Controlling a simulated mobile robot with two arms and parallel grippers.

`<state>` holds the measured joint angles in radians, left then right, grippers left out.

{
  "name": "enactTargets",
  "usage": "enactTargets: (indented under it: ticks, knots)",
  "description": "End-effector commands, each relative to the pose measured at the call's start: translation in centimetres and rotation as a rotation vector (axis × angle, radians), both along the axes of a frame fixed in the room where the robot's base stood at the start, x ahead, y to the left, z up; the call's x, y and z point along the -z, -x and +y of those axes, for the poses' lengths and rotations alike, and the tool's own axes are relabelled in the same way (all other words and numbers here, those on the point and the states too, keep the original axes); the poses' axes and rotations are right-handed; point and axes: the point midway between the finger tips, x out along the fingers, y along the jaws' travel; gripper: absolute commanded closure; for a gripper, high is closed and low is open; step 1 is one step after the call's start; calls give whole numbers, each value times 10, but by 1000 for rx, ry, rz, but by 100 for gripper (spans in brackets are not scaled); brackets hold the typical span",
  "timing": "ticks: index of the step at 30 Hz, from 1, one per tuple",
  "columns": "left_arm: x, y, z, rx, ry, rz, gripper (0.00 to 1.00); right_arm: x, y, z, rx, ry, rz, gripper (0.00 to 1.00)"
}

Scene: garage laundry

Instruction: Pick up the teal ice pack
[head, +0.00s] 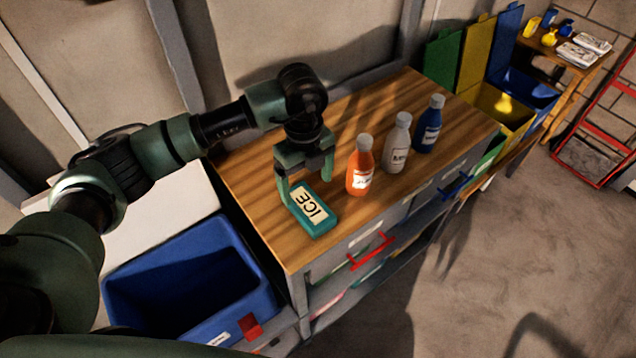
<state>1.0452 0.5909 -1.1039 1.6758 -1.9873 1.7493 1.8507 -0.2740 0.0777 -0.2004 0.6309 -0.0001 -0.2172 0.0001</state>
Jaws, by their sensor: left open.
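The teal ice pack (322,222) lies flat on the wooden top of the cabinet (262,197), near its front left corner. It has a pale label reading "ICE". My left gripper (306,188) points down over the ice pack, with its fingers apart. One finger reaches down by the pack's left edge, and the other shows above its right far side. I cannot tell whether either finger touches the pack. My right gripper does not show.
A blue bin (190,283) sits left of the cabinet. Colored lidded bins (495,104) stand beyond its right end.

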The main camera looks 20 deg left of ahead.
Motion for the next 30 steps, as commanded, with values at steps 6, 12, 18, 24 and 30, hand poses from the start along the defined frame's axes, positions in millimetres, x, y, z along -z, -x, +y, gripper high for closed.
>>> enactTargets:
  ticks: [6, 12, 18, 24, 30]
  knots:
    - [20, 1, 2, -5, -9, 5, 15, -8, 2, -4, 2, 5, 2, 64]
    - [44, -2, -4, -3, -8, 5, 15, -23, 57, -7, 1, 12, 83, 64]
    - [72, -3, -5, -3, -7, 4, 15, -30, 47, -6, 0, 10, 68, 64]
    - [77, -3, -6, -1, -6, 1, 15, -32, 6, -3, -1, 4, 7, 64]
    - [76, -3, -6, -1, -6, 1, 48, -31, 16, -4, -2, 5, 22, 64]
